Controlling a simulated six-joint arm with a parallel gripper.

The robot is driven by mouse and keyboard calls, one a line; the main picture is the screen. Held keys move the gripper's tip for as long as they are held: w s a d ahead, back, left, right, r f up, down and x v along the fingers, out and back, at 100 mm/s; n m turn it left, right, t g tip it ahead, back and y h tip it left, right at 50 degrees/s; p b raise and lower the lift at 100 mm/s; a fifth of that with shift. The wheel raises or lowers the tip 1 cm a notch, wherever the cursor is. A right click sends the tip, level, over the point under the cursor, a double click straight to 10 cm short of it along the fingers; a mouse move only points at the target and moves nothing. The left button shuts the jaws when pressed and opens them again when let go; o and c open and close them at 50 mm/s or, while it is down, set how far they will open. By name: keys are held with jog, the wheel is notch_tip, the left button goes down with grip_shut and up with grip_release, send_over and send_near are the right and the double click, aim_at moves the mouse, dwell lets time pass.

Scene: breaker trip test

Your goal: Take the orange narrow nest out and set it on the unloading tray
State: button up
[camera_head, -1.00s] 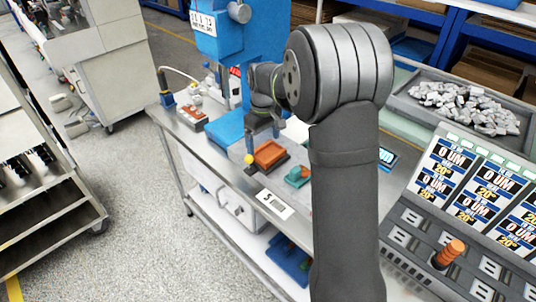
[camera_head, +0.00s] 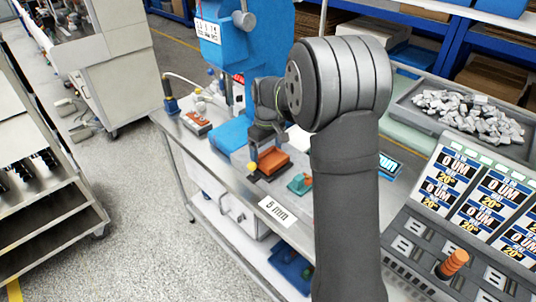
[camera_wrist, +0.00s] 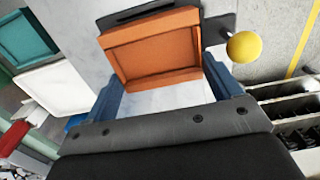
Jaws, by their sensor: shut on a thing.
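The orange narrow nest (camera_head: 274,161) is a shallow orange tray at the front of the blue press. In the wrist view the nest (camera_wrist: 155,52) is between the blue fingers of my gripper (camera_wrist: 163,88), over a dark plate (camera_wrist: 218,30). My gripper (camera_head: 263,148) is shut on the nest, which looks close above its dark seat; the exact gap is hard to tell. A yellow ball knob (camera_wrist: 244,46) stands beside the nest, and also shows in the head view (camera_head: 251,167). I cannot tell which surface is the unloading tray.
A teal nest (camera_head: 300,183) lies right of the orange one. A white "6 mm" label plate (camera_head: 280,212) is at the bench front. The blue press (camera_head: 262,40) rises behind. A grey tray of metal parts (camera_head: 470,115) and a control panel (camera_head: 465,215) are at right.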

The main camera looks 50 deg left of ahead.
aim_at(267, 156)
notch_tip(267, 156, up, 4)
jog(key=w+d+r, duration=0.5)
jog(key=d+r, duration=0.1)
jog(key=d, duration=0.4)
jog(key=w+f+m, duration=0.2)
jog(key=w+m, duration=0.8)
jog(key=m, duration=0.8)
jog(key=w+f+m, duration=0.3)
jog(key=w+m, duration=0.7)
jog(key=m, duration=0.8)
jog(key=a+f, duration=0.2)
jog(key=a, duration=0.2)
jog(key=s+a+f, duration=0.1)
jog(key=a+f, duration=0.1)
jog(key=a, duration=0.2)
jog(key=s+a+f, duration=0.1)
jog(key=a+f, duration=0.2)
jog(key=a, duration=0.1)
jog(key=shift+s+a, duration=0.1)
jog(key=shift+s, duration=0.05)
jog(key=shift+f, duration=1.9)
jog(key=shift+f, duration=0.1)
